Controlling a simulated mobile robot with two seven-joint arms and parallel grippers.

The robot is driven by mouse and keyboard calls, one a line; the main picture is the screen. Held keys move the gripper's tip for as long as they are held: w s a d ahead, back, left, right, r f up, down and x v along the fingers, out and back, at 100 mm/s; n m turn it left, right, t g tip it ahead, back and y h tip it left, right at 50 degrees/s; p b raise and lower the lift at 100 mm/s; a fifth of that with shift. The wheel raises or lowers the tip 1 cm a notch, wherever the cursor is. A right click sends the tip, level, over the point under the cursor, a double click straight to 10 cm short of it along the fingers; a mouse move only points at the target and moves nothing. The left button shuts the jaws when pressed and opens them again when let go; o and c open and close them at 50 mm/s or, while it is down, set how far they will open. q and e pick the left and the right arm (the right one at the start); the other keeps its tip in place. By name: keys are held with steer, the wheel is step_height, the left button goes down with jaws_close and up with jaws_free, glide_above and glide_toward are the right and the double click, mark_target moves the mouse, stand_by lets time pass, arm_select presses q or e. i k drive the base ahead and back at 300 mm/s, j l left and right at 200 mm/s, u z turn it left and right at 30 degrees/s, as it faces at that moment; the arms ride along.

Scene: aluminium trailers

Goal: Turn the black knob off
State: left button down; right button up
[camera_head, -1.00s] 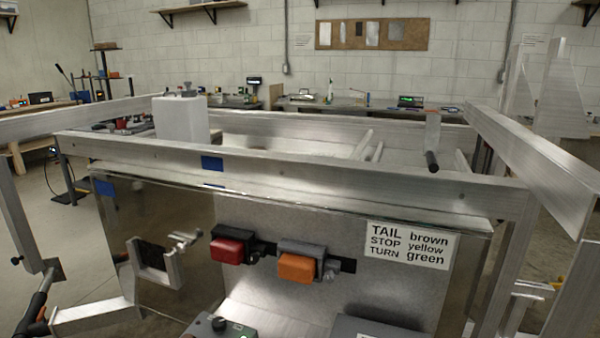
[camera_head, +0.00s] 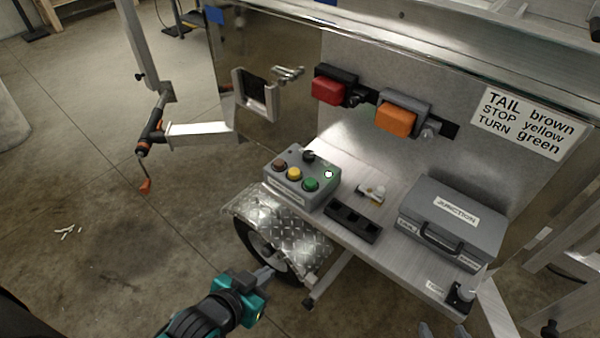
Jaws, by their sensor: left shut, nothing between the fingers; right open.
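The black knob (camera_head: 309,156) sits at the back of a grey control box (camera_head: 317,197), behind the brown, yellow and green buttons. The box stands on the metal shelf of the trailer. Which way the knob points is too small to tell. My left gripper (camera_head: 268,273) is shut and empty, in front of the shelf and below the control box, near the trailer wheel. It touches neither the box nor the knob. Only the fingertips of my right gripper (camera_head: 442,330) show at the bottom edge, apart and empty, below the junction box.
A grey junction box (camera_head: 480,210), a black slotted block (camera_head: 353,222) and a small white-and-yellow part (camera_head: 371,193) share the shelf. Red (camera_head: 328,91) and orange (camera_head: 396,121) lamps are on the panel behind. A diamond-plate fender (camera_head: 285,235) covers the wheel. A small white light (camera_head: 328,174) is on the control box.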

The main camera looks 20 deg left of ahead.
mark_target(309, 156)
steer(key=i+j, duration=0.1)
steer(key=j, duration=0.45)
steer(key=i+j+z, duration=0.1)
steer(key=j, duration=0.4)
steer(key=i+j, duration=0.1)
steer(key=j, duration=1)
steer(key=i+z, duration=0.05)
steer(key=i, duration=0.05)
